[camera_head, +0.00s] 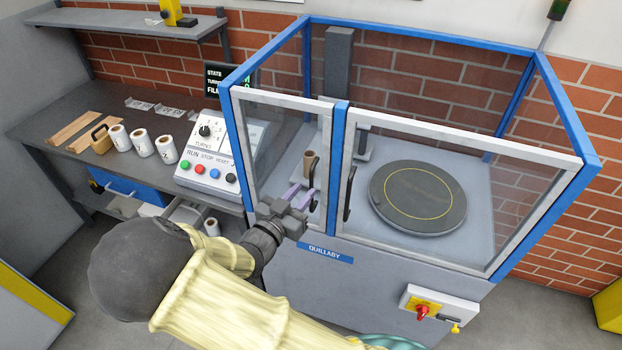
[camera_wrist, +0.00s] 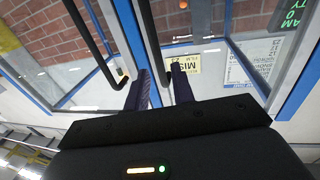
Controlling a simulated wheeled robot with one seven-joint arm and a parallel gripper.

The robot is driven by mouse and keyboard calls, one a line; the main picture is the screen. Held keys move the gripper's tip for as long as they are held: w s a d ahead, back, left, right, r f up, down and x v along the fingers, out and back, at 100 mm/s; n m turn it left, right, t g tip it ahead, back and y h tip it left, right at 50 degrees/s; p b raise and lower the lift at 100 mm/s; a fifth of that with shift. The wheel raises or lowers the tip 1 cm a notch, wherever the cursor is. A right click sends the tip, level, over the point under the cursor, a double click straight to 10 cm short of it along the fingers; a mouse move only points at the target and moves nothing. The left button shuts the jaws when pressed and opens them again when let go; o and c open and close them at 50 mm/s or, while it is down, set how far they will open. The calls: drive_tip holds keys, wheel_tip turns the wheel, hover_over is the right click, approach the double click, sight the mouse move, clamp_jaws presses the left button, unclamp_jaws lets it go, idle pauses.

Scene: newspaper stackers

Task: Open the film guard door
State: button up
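The blue-framed machine has two clear doors. The narrow left door (camera_head: 282,95), which I take to be the film guard door, appears closed and has a black upright handle (camera_head: 312,172). My gripper (camera_head: 300,194) is at this door, close to the lower part of that handle. Its two purple fingers stand apart; they also show in the wrist view (camera_wrist: 160,88). In the wrist view a dark strip runs down toward the gap between the fingers; I cannot tell whether they touch the handle. A brown roll (camera_head: 309,161) stands behind the door.
The wide right door (camera_head: 455,137) appears closed, with its own black handle (camera_head: 348,192) close by on the right. A round dark turntable (camera_head: 418,198) lies inside. A control panel (camera_head: 209,152) stands on the bench at left. A red rotary switch (camera_head: 423,311) sits on the machine front.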

drive_tip(key=x, duration=0.5)
drive_tip(key=shift+p, duration=0.35)
drive_tip(key=shift+c, duration=0.5)
clamp_jaws()
